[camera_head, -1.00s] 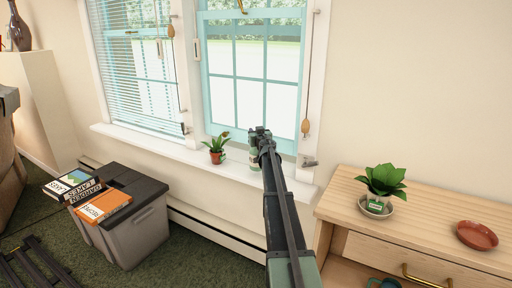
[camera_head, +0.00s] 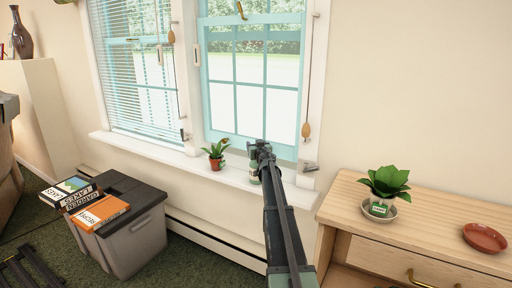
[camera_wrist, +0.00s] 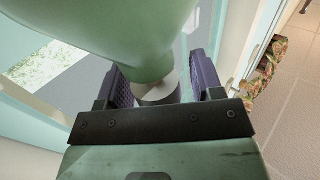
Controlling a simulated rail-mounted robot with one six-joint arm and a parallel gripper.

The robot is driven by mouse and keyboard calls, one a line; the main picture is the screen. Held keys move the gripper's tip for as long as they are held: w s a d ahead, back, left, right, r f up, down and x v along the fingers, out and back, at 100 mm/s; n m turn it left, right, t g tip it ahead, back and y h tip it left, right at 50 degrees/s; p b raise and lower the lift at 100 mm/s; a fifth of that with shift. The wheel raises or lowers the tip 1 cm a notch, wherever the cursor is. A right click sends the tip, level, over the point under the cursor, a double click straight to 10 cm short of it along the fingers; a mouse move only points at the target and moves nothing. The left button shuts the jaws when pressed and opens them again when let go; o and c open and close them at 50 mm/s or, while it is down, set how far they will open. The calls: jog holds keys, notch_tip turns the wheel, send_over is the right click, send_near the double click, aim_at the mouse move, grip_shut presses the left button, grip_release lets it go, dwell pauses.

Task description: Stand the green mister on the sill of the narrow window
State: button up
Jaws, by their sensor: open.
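The green mister (camera_head: 254,174) stands on the white sill (camera_head: 232,176) below the right-hand window, right of a small potted plant. It is partly hidden by my gripper (camera_head: 261,148), which is at its upper part. In the wrist view the mister's pale green body (camera_wrist: 125,30) fills the top, very close to the camera. Its grey-white part (camera_wrist: 158,88) lies between the two dark finger pads of my gripper (camera_wrist: 164,83). The pads are apart, and a gap shows on the right side. Whether the left pad touches the mister is unclear.
The potted plant (camera_head: 216,155) is close on the left. A blind cord with a wooden pull (camera_head: 306,130) hangs on the right. A wooden cabinet (camera_head: 435,220) holds a leafy plant (camera_head: 385,187) and a red dish (camera_head: 485,238). A grey bin (camera_head: 125,240) carries books.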

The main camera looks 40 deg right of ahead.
jog(key=v, duration=1.2)
jog(key=s+a+f+n+g+y, duration=0.15)
jog(key=s+a+f+g, duration=0.45)
jog(key=s+a, duration=0.7)
jog(key=s+a+f+n+g+y, duration=0.1)
jog(key=s+a+f+g+y, duration=0.35)
jog(key=a, duration=1.45)
jog(key=s+a+f+n+g+y, duration=0.15)
jog(key=s+a+f+g, duration=0.45)
jog(key=s+a, duration=0.8)
notch_tip(320, 180, up, 27)
jog(key=w+a+p, duration=0.1)
jog(key=w+p, duration=0.1)
jog(key=p, duration=2.5)
jog(key=shift+a+f+h, duration=0.25)
jog(key=shift+h, duration=0.1)
